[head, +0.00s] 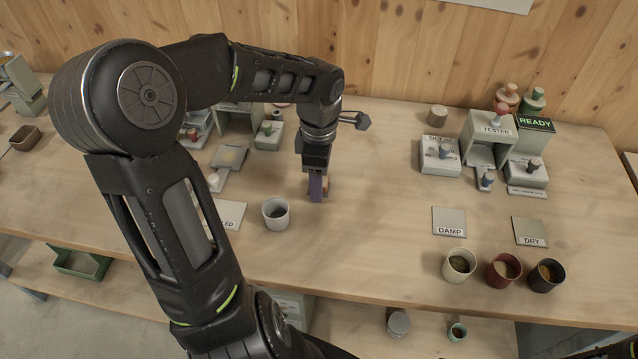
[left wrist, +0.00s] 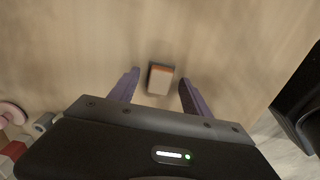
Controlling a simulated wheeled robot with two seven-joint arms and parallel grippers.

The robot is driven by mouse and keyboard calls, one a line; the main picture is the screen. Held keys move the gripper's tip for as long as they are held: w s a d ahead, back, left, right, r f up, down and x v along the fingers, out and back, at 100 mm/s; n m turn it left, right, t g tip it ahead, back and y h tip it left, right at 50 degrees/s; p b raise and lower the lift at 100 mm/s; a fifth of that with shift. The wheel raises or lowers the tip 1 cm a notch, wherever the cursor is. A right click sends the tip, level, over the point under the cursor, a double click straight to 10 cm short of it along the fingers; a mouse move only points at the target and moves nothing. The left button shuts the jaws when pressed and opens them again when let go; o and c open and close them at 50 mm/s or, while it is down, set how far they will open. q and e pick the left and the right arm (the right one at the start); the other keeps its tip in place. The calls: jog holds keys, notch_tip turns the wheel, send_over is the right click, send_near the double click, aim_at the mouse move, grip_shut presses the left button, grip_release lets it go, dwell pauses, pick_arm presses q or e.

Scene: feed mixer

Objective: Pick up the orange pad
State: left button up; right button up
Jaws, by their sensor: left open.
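The orange pad (left wrist: 160,79) is a small block with a pale face and an orange band along its far edge. In the left wrist view it sits on the wooden table between the two purple fingers of my left gripper (left wrist: 159,77), with a gap on each side. In the head view my left gripper (head: 318,190) points down at the middle of the table. Only a sliver of the pad (head: 326,183) shows there beside the fingers. My left gripper is open and empty. My right gripper is not in view.
A pale cup (head: 276,213) stands close to the left of my gripper. The tester (head: 492,126) and the DAMP (head: 449,222) and DRY (head: 529,232) plates are at right, with several filled cups at the front edge. The table between my gripper and the plates is clear.

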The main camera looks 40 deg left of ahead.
pick_arm(q)
grip_shut()
dwell(0.5)
jog(key=shift+r, duration=0.15)
notch_tip(320, 180, up, 10)
jog(key=shift+b, duration=0.3)
dwell(0.6)
jog(key=c, duration=0.7)
grip_release()
jog(key=shift+c, duration=0.2)
grip_shut()
